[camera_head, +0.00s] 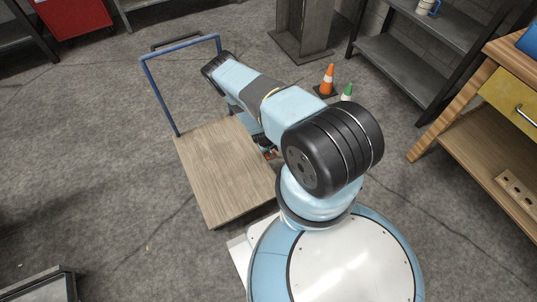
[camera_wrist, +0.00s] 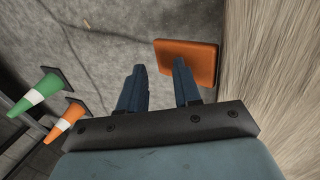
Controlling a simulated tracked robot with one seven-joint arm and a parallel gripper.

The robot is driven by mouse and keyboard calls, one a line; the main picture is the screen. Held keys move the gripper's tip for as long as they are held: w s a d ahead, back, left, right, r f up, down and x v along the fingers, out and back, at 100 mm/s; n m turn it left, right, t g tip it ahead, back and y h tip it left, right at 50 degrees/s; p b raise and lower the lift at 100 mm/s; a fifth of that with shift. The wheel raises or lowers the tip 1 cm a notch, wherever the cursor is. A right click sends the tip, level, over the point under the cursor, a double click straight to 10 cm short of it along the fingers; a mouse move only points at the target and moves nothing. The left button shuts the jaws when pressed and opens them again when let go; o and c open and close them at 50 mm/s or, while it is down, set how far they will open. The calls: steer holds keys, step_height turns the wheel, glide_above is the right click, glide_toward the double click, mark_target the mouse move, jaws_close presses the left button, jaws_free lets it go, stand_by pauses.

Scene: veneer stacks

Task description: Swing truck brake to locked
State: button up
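The truck has a flat wooden deck (camera_head: 225,170) and a blue push handle (camera_head: 181,46) at its far end. In the wrist view the deck's wood (camera_wrist: 280,75) fills the right side. An orange pad (camera_wrist: 188,60), which looks like the truck brake, sticks out beside the deck edge. My gripper (camera_wrist: 160,67) points toward the floor beside the deck, fingers apart with nothing between them.
An orange cone (camera_head: 328,79) and a green cone (camera_head: 347,92) stand on the floor right of my arm. A grey shelf (camera_head: 415,70) and a wooden workbench (camera_head: 480,150) are at the right. The floor left of the truck is clear.

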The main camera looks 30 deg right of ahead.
steer(key=shift+a, duration=0.1)
steer(key=shift+v, duration=3.5)
